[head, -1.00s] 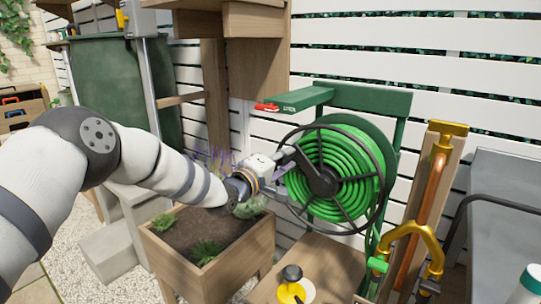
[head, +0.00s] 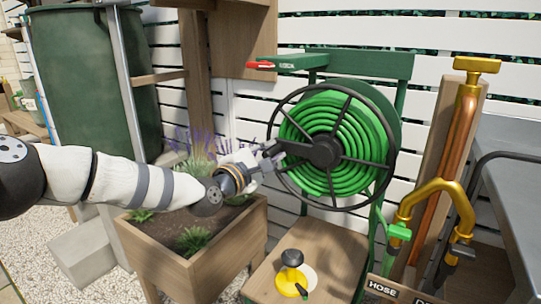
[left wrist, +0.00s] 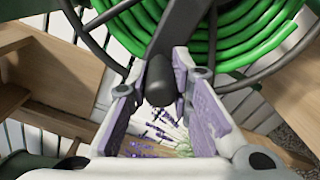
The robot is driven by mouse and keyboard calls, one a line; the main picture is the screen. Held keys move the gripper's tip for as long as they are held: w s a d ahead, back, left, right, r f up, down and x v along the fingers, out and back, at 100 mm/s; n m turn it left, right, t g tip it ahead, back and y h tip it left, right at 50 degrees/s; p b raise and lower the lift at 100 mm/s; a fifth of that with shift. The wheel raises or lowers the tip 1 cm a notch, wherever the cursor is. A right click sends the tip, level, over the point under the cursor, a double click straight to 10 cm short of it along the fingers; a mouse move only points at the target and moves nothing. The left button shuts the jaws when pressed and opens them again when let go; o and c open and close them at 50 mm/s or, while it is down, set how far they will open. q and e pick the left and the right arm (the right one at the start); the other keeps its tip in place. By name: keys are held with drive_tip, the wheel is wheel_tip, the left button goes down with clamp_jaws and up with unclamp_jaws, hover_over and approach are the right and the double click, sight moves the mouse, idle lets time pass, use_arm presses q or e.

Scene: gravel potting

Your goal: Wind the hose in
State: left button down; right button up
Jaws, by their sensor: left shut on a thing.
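The hose reel has a round black frame and a black hub (head: 322,152), on a green stand against the white fence. Green hose (head: 350,115) lies coiled on it in several neat turns. A green hose piece with a green connector (head: 398,232) hangs below, beside the brass tap. My left gripper (head: 264,163) is at the outer end of the crank arm, left of the hub. In the left wrist view its purple pads are shut on the dark crank handle (left wrist: 161,82). My right gripper is not in view.
A wooden planter (head: 195,250) stands just under my left arm. A low wooden table (head: 325,255) holds a yellow and black item (head: 290,275). A curved brass pipe (head: 440,190) stands right of the reel, by a grey bench (head: 515,160).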

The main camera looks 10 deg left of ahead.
use_arm(q)
drive_tip(key=shift+d+f+n+b, duration=0.15)
drive_tip(key=shift+f+n+b, duration=0.15)
drive_tip(key=shift+f, duration=0.1)
drive_tip(key=shift+s, duration=0.1)
drive_tip(key=c, duration=1.4)
unclamp_jaws()
drive_tip(key=shift+r, duration=0.1)
drive_tip(key=shift+c, duration=0.2)
drive_tip(key=shift+s, duration=0.3)
drive_tip(key=v, duration=1.1)
drive_tip(key=shift+a, duration=0.2)
drive_tip(key=shift+s+r, duration=0.1)
drive_tip(key=shift+s, duration=0.05)
